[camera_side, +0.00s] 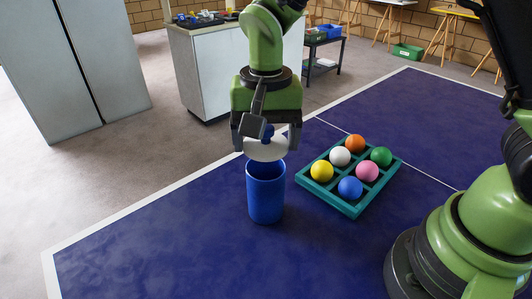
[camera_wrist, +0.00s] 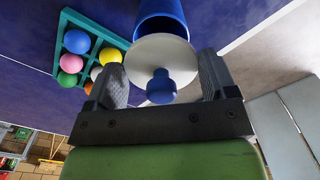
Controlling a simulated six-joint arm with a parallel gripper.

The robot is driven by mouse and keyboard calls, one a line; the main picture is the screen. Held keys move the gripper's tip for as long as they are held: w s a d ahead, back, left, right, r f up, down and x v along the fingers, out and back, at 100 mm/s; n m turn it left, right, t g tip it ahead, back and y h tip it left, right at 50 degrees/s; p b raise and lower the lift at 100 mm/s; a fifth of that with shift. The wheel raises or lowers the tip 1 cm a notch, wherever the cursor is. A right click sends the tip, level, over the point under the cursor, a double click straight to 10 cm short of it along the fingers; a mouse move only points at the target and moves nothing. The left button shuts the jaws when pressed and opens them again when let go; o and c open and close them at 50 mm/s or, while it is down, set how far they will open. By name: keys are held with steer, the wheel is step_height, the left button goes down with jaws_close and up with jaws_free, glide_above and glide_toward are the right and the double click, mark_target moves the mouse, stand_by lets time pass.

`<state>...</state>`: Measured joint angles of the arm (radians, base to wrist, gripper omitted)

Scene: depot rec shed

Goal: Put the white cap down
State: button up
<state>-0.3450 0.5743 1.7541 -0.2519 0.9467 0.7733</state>
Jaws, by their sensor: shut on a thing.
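The white cap (camera_side: 266,150) is a round white disc with a blue knob (camera_side: 268,131). My gripper (camera_side: 267,142) is shut on the cap, one finger at each side of the disc. The cap is tilted over the open top of a blue cylindrical canister (camera_side: 266,198), which stands upright on the blue table. I cannot tell whether cap and rim touch. In the wrist view the cap (camera_wrist: 150,52) lies between my fingers (camera_wrist: 163,78), its knob toward me, and covers part of the canister (camera_wrist: 162,12) behind it.
A teal tray (camera_side: 325,200) with several coloured balls in its compartments sits right of the canister. The blue table (camera_side: 180,255) is clear to the left and in front. A white line marks its edge. A grey cabinet and a white counter stand beyond.

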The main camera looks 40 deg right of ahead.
step_height(320, 180, up, 5)
steer(key=shift+f, duration=0.1)
steer(key=shift+r, duration=0.3)
steer(key=shift+s, duration=0.1)
steer(key=s+a+f, duration=0.2)
steer(key=s+f, duration=0.4)
steer(key=f, duration=0.1)
steer(key=n, duration=0.1)
glide_above(310, 263)
step_height(310, 263, down, 10)
steer(key=shift+r, duration=0.1)
steer(key=shift+f, duration=2.5)
steer(key=shift+f, duration=0.1)
